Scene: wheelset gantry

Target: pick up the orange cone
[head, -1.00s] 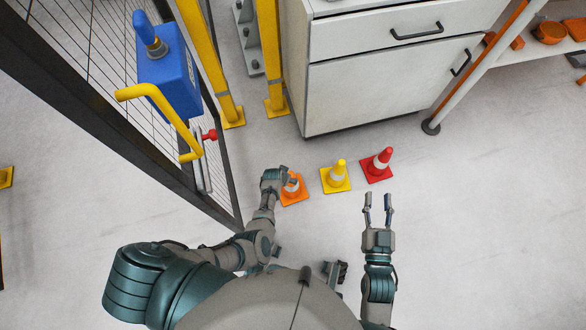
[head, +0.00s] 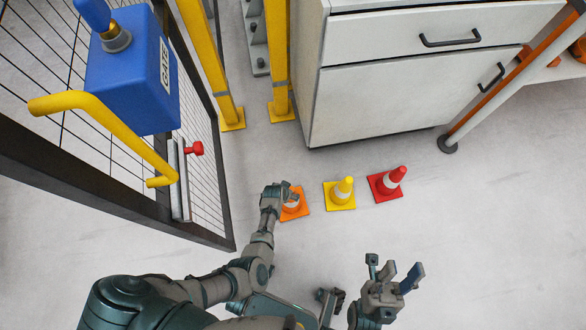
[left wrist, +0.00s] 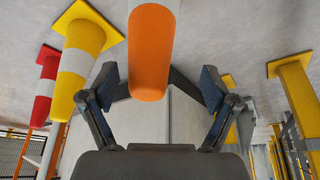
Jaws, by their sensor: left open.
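The orange cone (head: 297,207) stands on the floor, partly hidden behind my left gripper (head: 278,190) in the head view. In the left wrist view the orange cone (left wrist: 150,50) appears upside down, with its tip between the two fingers. The left fingers (left wrist: 158,80) are spread, one on each side of the cone, with visible gaps, so they do not appear to grip it. My right gripper (head: 395,277) is open and empty above the floor, lower right of the cones.
A yellow cone (head: 341,192) and a red cone (head: 388,183) stand in a row to the right. A white cabinet (head: 400,95) is behind them. Yellow posts (head: 281,60), a mesh fence and a blue box (head: 133,75) with a yellow handle are at left. Open floor lies right.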

